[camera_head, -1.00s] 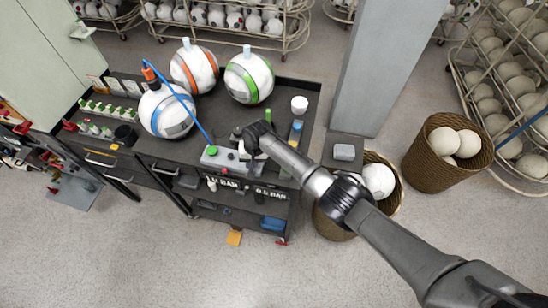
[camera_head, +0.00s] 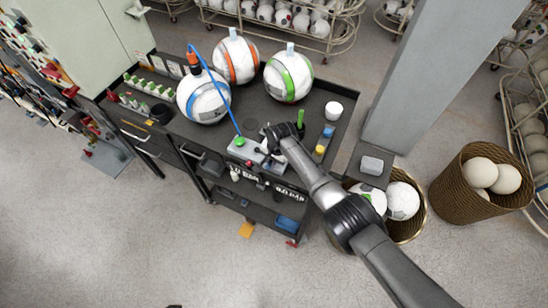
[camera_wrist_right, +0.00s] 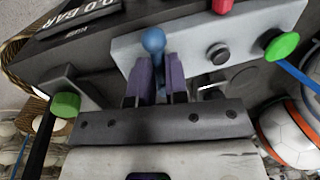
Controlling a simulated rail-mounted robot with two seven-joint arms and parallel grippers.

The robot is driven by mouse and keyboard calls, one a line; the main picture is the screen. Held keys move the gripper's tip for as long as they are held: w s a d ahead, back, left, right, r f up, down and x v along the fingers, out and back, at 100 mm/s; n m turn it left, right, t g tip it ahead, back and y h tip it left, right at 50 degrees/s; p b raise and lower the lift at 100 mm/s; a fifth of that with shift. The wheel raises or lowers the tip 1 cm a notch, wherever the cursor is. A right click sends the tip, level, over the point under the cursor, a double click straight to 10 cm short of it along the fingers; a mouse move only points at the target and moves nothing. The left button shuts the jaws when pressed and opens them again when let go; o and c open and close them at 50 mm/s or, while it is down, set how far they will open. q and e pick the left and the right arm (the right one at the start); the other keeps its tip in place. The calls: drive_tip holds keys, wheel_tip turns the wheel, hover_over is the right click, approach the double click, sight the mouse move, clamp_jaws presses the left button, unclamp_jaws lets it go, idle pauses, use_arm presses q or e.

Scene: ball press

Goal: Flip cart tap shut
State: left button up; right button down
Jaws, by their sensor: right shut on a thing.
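The cart (camera_head: 222,124) is dark, and a pale grey control box (camera_head: 241,153) with a green button (camera_head: 240,141) sits at its front edge. My right gripper (camera_head: 266,150) is at the right part of this box. In the right wrist view, my purple-padded fingers (camera_wrist_right: 157,80) are shut around a blue, ball-ended tap lever (camera_wrist_right: 154,40) in front of the grey box (camera_wrist_right: 190,47). The lever's lower part is hidden between the fingers. The green button (camera_wrist_right: 282,46) shows to the right there. My left gripper is not in view.
Balls with blue (camera_head: 204,97), orange (camera_head: 236,60) and green (camera_head: 288,76) bands stand on the cart. A blue hose (camera_head: 222,93) runs from the blue-banded ball to the box. A grey pillar (camera_head: 415,80) and wicker baskets (camera_head: 455,190) stand to the right.

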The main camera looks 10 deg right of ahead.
drive_tip(key=shift+a+r, duration=0.15)
drive_tip(key=shift+a, duration=0.05)
drive_tip(key=c, duration=1.4)
unclamp_jaws()
drive_tip(key=shift+o, duration=1.4)
drive_tip(key=shift+s, duration=0.15)
drive_tip(key=shift+d+r, duration=0.15)
drive_tip(key=shift+r, duration=0.2)
wheel_tip(320, 180, up, 13)
drive_tip(key=s+d, duration=0.1)
drive_tip(key=d, duration=0.1)
drive_tip(key=shift+s+f+p, duration=0.2)
drive_tip(key=shift+s+p, duration=0.05)
drive_tip(key=shift+p, duration=0.15)
